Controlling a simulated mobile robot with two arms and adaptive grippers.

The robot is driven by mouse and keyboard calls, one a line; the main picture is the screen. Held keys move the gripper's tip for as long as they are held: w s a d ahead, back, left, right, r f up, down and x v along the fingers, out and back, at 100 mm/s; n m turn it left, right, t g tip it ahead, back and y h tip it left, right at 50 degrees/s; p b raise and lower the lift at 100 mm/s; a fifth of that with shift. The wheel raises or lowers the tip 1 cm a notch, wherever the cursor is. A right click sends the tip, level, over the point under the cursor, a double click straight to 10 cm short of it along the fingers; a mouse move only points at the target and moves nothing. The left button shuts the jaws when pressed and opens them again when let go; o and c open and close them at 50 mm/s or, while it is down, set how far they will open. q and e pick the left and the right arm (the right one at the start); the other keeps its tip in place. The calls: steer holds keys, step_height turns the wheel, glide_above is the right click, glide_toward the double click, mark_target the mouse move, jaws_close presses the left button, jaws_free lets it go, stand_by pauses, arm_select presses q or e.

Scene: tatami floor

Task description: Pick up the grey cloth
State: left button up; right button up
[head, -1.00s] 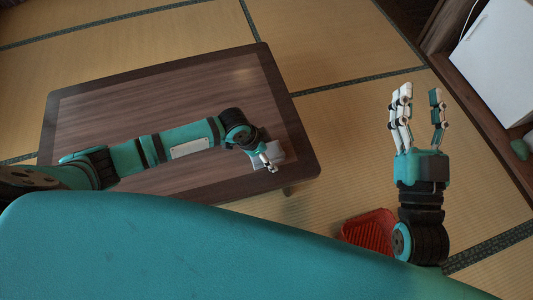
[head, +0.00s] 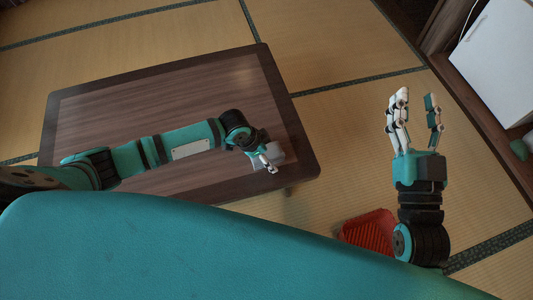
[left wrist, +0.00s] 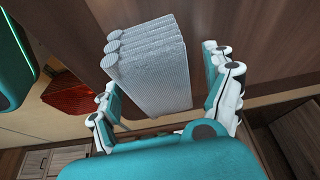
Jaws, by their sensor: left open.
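The grey cloth (left wrist: 150,70) is a folded, ribbed bundle on the dark wooden low table. In the left wrist view it lies between the spread fingers of my left gripper (left wrist: 165,95). In the head view the cloth (head: 274,154) shows only in part near the table's right end, partly hidden by my left gripper (head: 267,163). My left gripper is open around the cloth; I cannot tell whether the fingers touch it. My right gripper (head: 417,108) is open and empty, fingers pointing up in the picture, right of the table.
The low table (head: 130,100) is otherwise bare. A red ribbed basket (head: 370,232) stands on the tatami floor beside my right arm. A wooden shelf with a white box (head: 500,55) and a green object (head: 519,149) is at the right. Open floor lies between table and shelf.

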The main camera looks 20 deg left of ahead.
arm_select(q)
steer(key=shift+f, duration=0.1)
arm_select(e)
steer(key=shift+f, duration=0.4)
arm_select(q)
steer(key=shift+c, duration=0.4)
arm_select(e)
steer(key=shift+r, duration=0.1)
arm_select(q)
steer(key=shift+s, duration=0.15)
steer(key=c, duration=1.3)
arm_select(e)
steer(key=shift+r, duration=0.1)
arm_select(q)
steer(key=shift+o, duration=0.2)
arm_select(e)
steer(key=shift+r, duration=0.1)
